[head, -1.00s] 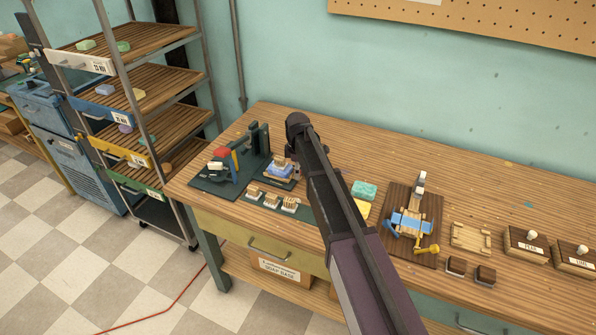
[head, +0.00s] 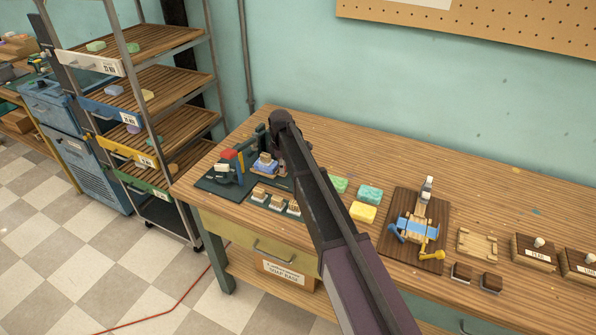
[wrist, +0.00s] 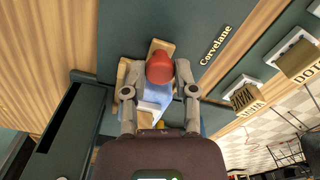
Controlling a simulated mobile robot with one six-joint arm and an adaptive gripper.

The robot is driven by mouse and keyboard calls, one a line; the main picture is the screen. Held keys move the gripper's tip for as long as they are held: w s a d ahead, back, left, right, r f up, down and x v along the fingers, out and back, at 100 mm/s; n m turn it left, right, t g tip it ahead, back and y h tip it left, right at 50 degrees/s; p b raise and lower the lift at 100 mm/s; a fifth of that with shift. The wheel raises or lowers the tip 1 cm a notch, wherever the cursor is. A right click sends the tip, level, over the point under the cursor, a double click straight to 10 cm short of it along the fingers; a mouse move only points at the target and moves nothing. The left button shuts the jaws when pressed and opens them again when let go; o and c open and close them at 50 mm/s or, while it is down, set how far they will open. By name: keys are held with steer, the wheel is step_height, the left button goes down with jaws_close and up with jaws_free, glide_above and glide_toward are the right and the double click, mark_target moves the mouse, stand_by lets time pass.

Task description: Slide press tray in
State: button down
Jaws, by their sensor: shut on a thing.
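The press tray (head: 266,168) is a small wooden carriage with blue soap (head: 262,162) on it, on the green press base at the table's left end. In the wrist view its wooden edge (wrist: 122,76) and blue soap (wrist: 158,94) show between the fingers, with a red knob (wrist: 160,68) over it. My gripper (wrist: 157,72) has a finger on each side and is shut on the tray. In the head view my arm hides part of it.
Several labelled stamps (head: 276,202) stand in a row at the front of the base, close to the tray. Green and yellow soaps (head: 363,212), a wooden board with a blue-topped device (head: 413,228) and wooden blocks lie to the right. A shelf rack (head: 150,100) stands left of the table.

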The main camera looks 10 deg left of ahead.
mark_target(271, 163)
steer(key=a, duration=0.2)
steer(key=w+a, duration=0.1)
steer(key=a, duration=0.1)
steer(key=shift+w, duration=0.2)
steer(key=shift+a, duration=0.1)
steer(key=shift+c, duration=2)
jaws_free()
steer(key=shift+d, duration=0.2)
